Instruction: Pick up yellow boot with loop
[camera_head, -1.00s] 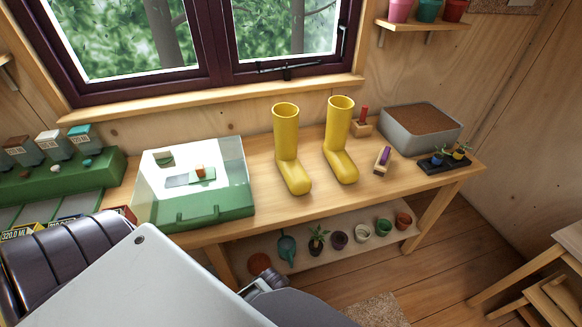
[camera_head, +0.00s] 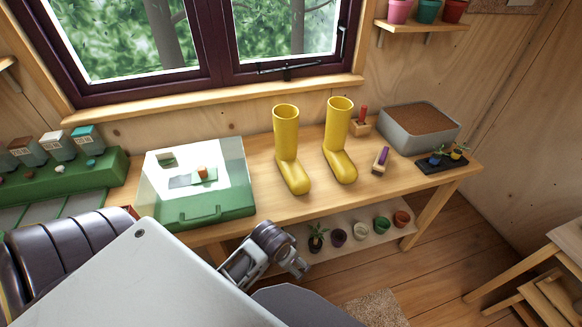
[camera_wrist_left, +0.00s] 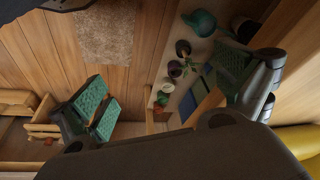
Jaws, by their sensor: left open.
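Two tall yellow boots stand upright on the wooden bench, the left boot (camera_head: 287,150) and the right boot (camera_head: 340,140). I cannot make out a loop on either boot. My left gripper (camera_head: 278,258) is at the bench's front edge, below and in front of the left boot, touching neither boot. In the left wrist view the two teal-padded fingers (camera_wrist_left: 165,92) are wide apart with nothing held between them. A yellow surface (camera_wrist_left: 298,140), likely a boot, shows at the lower right there. My right gripper is out of view.
A clear-lidded green case (camera_head: 205,212) stands left of the boots. A grey soil tub (camera_head: 400,135), a purple-topped brush (camera_head: 381,160) and a small dark plant tray (camera_head: 440,165) are to the right. Several pots sit on the lower shelf (camera_head: 345,252). The window is behind.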

